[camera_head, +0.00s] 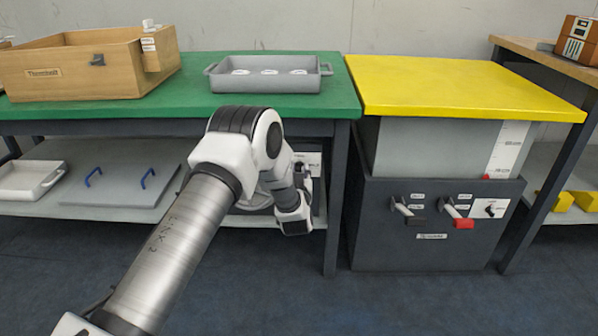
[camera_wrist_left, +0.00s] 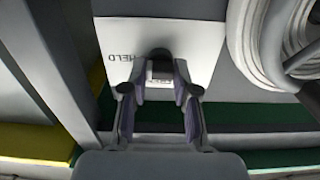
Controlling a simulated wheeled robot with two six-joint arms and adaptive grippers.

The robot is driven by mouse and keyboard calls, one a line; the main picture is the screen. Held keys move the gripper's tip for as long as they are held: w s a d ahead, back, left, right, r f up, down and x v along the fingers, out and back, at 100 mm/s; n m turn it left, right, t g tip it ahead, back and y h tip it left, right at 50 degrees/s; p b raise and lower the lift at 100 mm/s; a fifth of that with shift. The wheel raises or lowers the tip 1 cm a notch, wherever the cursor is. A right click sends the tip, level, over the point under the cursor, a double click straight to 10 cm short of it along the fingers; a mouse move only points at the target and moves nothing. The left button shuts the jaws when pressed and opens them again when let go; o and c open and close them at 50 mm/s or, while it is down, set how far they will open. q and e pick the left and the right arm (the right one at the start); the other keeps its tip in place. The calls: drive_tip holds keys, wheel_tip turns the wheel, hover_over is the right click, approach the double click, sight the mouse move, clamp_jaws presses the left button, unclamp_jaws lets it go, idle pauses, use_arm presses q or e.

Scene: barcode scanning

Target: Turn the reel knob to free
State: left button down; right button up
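The reel knob (camera_wrist_left: 160,54) is a small dark knob on a white plate (camera_wrist_left: 202,44) that reads "HELD", upside down in the left wrist view. My left gripper (camera_wrist_left: 159,68) has its two fingers apart, one on each side of the knob. I cannot tell whether they touch it. The reel (camera_wrist_left: 268,40), with pale coiled hose, is beside the plate at the upper right. In the head view, my left arm reaches under the green table and largely hides the reel and knob. My right gripper is not in view.
The green table (camera_head: 200,108) carries a wooden box (camera_head: 85,68) and a grey tray (camera_head: 268,75). Its dark leg (camera_head: 338,200) stands close to the right of my gripper. A dark cabinet (camera_head: 420,250) with two handles is further right, under a yellow top (camera_head: 455,85).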

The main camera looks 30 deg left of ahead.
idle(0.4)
use_arm(q)
drive_tip(key=n+p, duration=0.1)
drive_tip(key=n, duration=0.2)
drive_tip(key=shift+s+n, duration=0.1)
drive_tip(key=shift+n, duration=0.2)
drive_tip(key=n, duration=0.4)
drive_tip(key=shift+a+f+n, duration=0.15)
drive_tip(key=shift+n, duration=0.15)
drive_tip(key=n, duration=0.4)
drive_tip(key=shift+f, duration=0.15)
drive_tip(key=n+b, duration=0.1)
drive_tip(key=n, duration=0.4)
drive_tip(key=shift+n, duration=0.3)
drive_tip(key=shift+s, duration=0.1)
drive_tip(key=c, duration=0.9)
unclamp_jaws()
